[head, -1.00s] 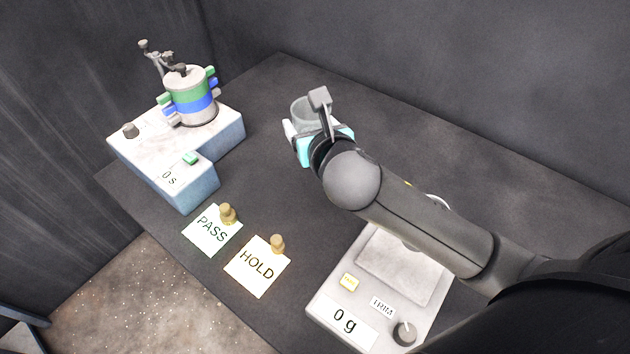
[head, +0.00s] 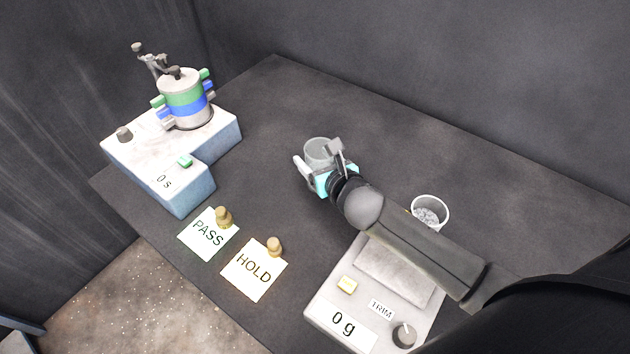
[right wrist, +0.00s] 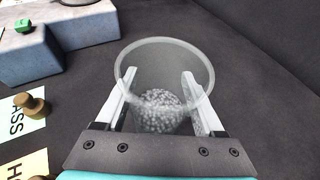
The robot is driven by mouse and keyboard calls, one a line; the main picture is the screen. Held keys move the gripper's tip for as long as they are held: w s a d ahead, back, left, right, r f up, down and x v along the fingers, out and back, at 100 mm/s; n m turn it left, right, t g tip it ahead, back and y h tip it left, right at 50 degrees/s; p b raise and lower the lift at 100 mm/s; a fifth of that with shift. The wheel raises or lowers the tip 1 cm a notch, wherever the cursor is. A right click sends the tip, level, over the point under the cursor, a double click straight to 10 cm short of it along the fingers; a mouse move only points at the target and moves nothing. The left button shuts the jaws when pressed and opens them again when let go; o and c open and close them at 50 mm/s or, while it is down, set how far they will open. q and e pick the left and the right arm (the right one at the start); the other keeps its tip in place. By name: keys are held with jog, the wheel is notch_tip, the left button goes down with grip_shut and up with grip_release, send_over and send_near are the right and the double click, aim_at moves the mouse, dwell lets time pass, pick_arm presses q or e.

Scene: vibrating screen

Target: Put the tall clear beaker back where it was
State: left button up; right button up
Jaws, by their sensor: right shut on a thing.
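The tall clear beaker (head: 319,150) is between the fingers of my right gripper (head: 318,168) in the head view, over the middle of the dark table. In the right wrist view the beaker (right wrist: 164,75) stands between both fingers of the gripper (right wrist: 160,100), with grey pellets in its bottom. My right gripper is shut on it. Whether the beaker touches the table is hard to tell. My left gripper is not in view.
A white cup of grey pellets (head: 430,212) stands behind the scale (head: 325,312), which reads 0 g. The vibrating screen with its sieve stack (head: 186,100) is at left. PASS (head: 208,234) and HOLD (head: 254,270) cards, each with a small brass-coloured weight, lie at the front edge. The back middle is clear.

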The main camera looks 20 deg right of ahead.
jog(key=shift+f+b, duration=0.9)
jog(key=shift+f, duration=2.1)
jog(key=shift+f, duration=0.2)
jog(key=o, duration=1.6)
jog(key=shift+c, duration=0.2)
jog(key=shift+r, duration=0.25)
jog(key=shift+s, duration=0.3)
jog(key=p+v, duration=0.2)
jog(key=v, duration=0.9)
jog(key=shift+s+r, duration=0.15)
jog(key=shift+s, duration=0.05)
